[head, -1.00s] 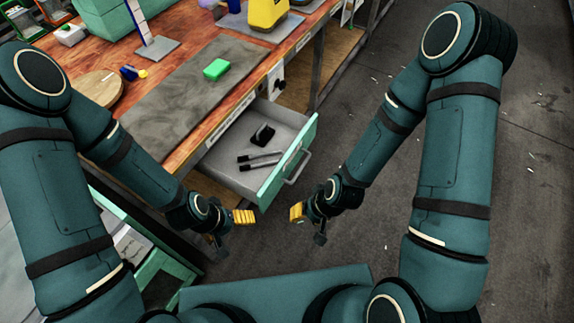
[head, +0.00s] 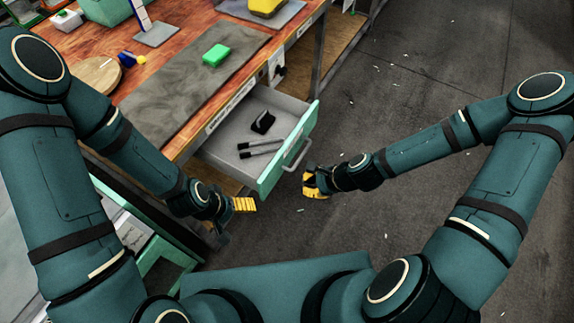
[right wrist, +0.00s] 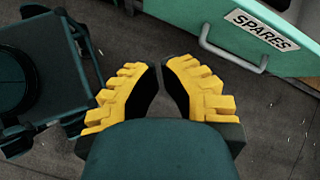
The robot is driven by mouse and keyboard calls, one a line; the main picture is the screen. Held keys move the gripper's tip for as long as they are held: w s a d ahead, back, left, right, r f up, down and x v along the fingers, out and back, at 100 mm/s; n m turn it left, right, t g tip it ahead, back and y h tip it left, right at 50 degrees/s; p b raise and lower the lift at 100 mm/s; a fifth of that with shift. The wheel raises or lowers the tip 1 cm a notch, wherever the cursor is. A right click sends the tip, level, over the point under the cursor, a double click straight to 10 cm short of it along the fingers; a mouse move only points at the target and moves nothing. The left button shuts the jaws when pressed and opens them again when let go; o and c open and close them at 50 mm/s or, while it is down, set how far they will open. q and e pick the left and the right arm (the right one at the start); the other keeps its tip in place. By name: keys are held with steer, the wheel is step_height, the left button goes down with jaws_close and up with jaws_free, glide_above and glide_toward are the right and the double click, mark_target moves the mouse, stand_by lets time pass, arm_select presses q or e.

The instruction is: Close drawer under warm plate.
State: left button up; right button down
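The drawer (head: 222,158) is open, pulled out from the workbench below a dark grey flat plate (head: 165,97). Its mint-green front (head: 275,176) has a metal handle (head: 298,157). In the right wrist view the front (right wrist: 188,18) carries a SPARES label, with the handle (right wrist: 232,58) ahead and right of the fingers. My right gripper (head: 308,184) is just outside the handle, apart from it and empty. Its yellow fingers (right wrist: 162,68) nearly meet at the tips. My left gripper (head: 250,204) is left of the drawer front's lower corner; its finger gap is hidden.
A black item (head: 263,122) and two dark sticks (head: 260,148) lie in the drawer. A green block (head: 216,54) sits on the grey plate. A round wooden board (head: 98,77) lies on the bench at left.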

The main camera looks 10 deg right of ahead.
mark_target(280, 166)
steer(key=w+d+r+m+t, duration=0.1)
steer(key=w+d+m+t, duration=0.1)
steer(key=w+d+m, duration=0.3)
steer(key=shift+m, duration=0.7)
steer(key=w+a+f+b, duration=0.1)
steer(key=a+f, duration=0.1)
steer(key=a, duration=0.1)
steer(key=w+a+f+b, duration=0.1)
steer(key=a+f, duration=0.1)
steer(key=a, duration=0.1)
steer(key=w+a+f+b, duration=0.1)
steer(key=w+a+f, duration=0.1)
steer(key=a, duration=0.1)
steer(key=shift+f, duration=0.35)
arm_select(q)
steer(key=shift+w+f, duration=0.2)
steer(key=shift+f, duration=0.75)
steer(key=shift+w+f, duration=0.2)
steer(key=shift+f, duration=0.7)
arm_select(e)
steer(key=shift+w+a, duration=0.45)
steer(key=shift+a, duration=0.15)
